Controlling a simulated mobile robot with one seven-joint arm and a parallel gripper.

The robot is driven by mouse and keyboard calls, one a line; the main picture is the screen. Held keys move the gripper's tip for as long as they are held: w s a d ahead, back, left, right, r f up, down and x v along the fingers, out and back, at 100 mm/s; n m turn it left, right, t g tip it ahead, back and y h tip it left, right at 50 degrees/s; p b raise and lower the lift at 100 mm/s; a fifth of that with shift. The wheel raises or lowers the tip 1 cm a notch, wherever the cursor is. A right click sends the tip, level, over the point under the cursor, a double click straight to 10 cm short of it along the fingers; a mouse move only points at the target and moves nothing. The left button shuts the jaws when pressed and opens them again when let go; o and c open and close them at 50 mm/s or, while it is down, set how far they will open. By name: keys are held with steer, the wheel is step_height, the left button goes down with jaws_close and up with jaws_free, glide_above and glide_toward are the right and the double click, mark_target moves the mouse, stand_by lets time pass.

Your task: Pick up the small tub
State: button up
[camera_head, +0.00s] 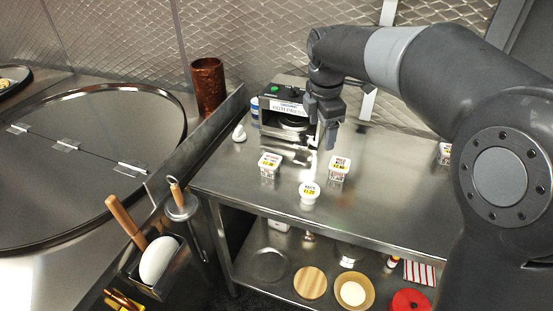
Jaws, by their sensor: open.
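On the steel worktable (385,225) stand several small tubs with yellow-marked labels. A round white tub (309,193) is nearest the front and looks the smallest. A squarish tub (270,165) stands behind it to the left, and another squarish tub (339,169) stands behind it to the right. My gripper (324,141) is open, pointing down above the back of the table, behind the tubs and apart from them. Nothing shows between its fingers.
A boxy machine (283,108) stands at the back, close to my gripper. A small white object (239,134) is left of it. Another tub (444,153) is partly hidden by my arm. The table front is clear. A lower shelf holds a wooden disc (310,282) and bowls.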

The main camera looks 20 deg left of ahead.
mark_target(270, 160)
steer(key=w+a+f+n, duration=0.1)
steer(key=a+f+n, duration=0.2)
steer(key=a, duration=0.2)
steer(key=w+a+f+n+g, duration=0.1)
steer(key=a+f+n, duration=0.2)
steer(key=a, duration=0.2)
steer(key=w+a+f+n, duration=0.1)
steer(key=a+f+n, duration=0.2)
steer(key=a+n, duration=0.1)
steer(key=shift+w+a+g, duration=0.3)
steer(key=shift+a+g, duration=0.1)
steer(key=shift+a, duration=0.1)
step_height(270, 160, down, 6)
steer(key=shift+r, duration=0.25)
steer(key=shift+s+d+f, duration=0.1)
steer(key=shift+s+f, duration=0.05)
steer(key=shift+f, duration=1.25)
steer(key=shift+s+d+f, duration=0.1)
steer(key=shift+s+f, duration=0.05)
steer(key=shift+f, duration=1.2)
steer(key=shift+c, duration=0.2)
steer(key=c, duration=0.9)
